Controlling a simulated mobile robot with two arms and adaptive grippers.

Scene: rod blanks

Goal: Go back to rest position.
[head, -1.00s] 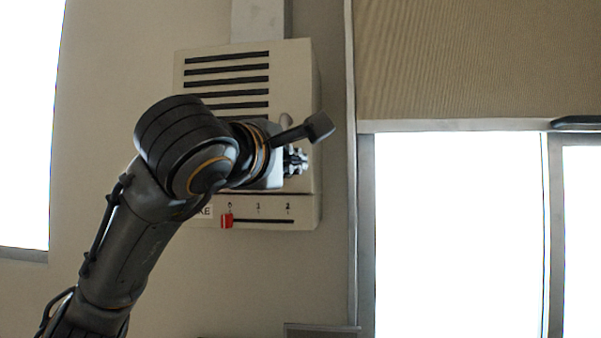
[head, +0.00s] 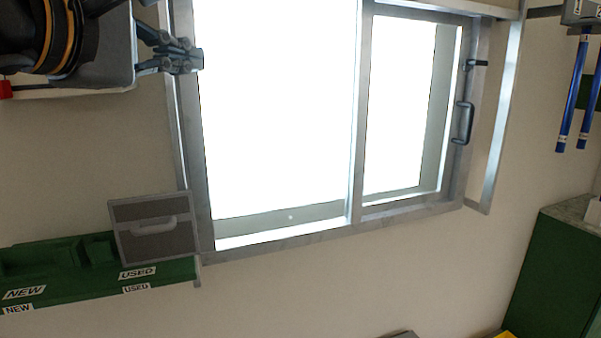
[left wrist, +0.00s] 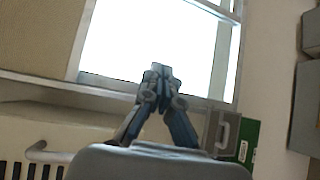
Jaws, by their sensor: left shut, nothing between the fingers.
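My left gripper (head: 188,58) is at the upper left of the head view, in front of the wall and the window's left frame. Its fingertips are together with nothing between them. It also shows in the left wrist view (left wrist: 160,72), shut and empty against the bright window. My right gripper is in neither view.
A window (head: 280,110) with a handle (head: 463,123) fills the middle. A green tray (head: 60,277) labelled NEW and USED, with a grey flap (head: 153,229), is at lower left. Blue rods (head: 571,95) hang at upper right, above a green cabinet (head: 553,280).

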